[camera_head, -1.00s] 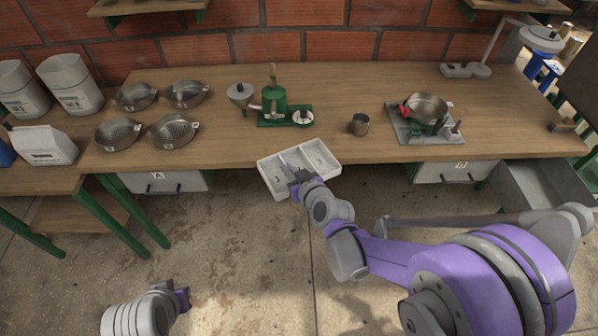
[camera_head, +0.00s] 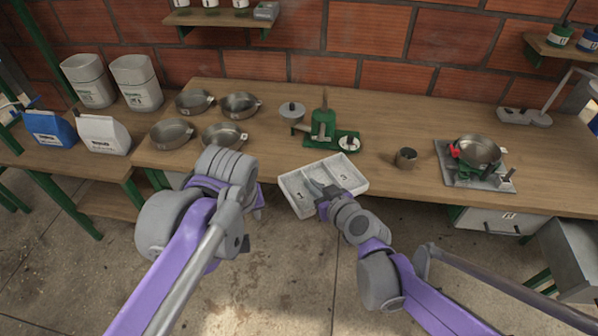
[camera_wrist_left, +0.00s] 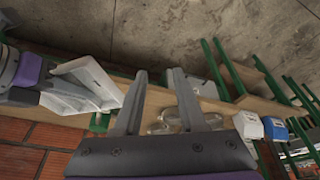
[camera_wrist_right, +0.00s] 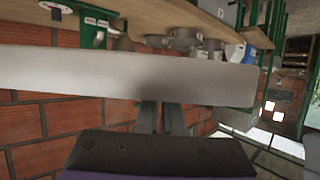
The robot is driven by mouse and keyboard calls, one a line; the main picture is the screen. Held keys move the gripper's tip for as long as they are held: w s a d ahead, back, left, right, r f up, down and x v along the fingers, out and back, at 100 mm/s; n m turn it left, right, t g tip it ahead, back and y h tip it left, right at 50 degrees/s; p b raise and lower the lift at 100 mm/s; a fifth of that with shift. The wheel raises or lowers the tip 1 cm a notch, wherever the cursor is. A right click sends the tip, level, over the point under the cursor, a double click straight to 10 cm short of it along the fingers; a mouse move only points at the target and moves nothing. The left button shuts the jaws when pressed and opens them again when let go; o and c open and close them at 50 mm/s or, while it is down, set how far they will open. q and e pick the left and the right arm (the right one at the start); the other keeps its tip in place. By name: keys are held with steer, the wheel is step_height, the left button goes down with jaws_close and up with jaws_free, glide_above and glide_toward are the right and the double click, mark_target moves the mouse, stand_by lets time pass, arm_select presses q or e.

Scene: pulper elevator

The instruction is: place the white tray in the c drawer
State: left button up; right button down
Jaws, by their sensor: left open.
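The white tray (camera_head: 355,176), with divided compartments, is held in the air at the table's front edge. My right gripper (camera_head: 322,203) is shut on its near wall; in the right wrist view the tray's wall (camera_wrist_right: 120,75) spans the picture in front of the fingers (camera_wrist_right: 160,112). My left gripper (camera_head: 258,204) is open and empty, just left of the tray and apart from it. In the left wrist view its fingers (camera_wrist_left: 158,78) point past the tray (camera_wrist_left: 90,82).
A closed drawer (camera_head: 495,221) with a small label sits under the table (camera_head: 405,118) at the right. Bags stand left.

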arm_select(q)
steer(key=n, duration=0.2)
glide_toward(292, 195)
steer(key=shift+y, duration=0.4)
steer(key=x, duration=0.7)
steer(key=shift+s+d+f, duration=0.1)
steer(key=shift+s, duration=0.35)
jaws_close()
arm_select(e)
steer(key=shift+d, duration=0.1)
arm_select(q)
steer(key=shift+d, duration=0.3)
arm_select(e)
steer(key=shift+s+a, duration=0.15)
steer(key=shift+a, duration=0.15)
arm_select(q)
steer(key=shift+a, duration=0.1)
arm_select(e)
steer(key=c, duration=0.9)
jaws_free()
steer(key=shift+d, duration=0.1)
steer(key=shift+c, duration=0.2)
arm_select(q)
steer(key=shift+a, duration=0.1)
arm_select(e)
steer(key=shift+d, duration=0.1)
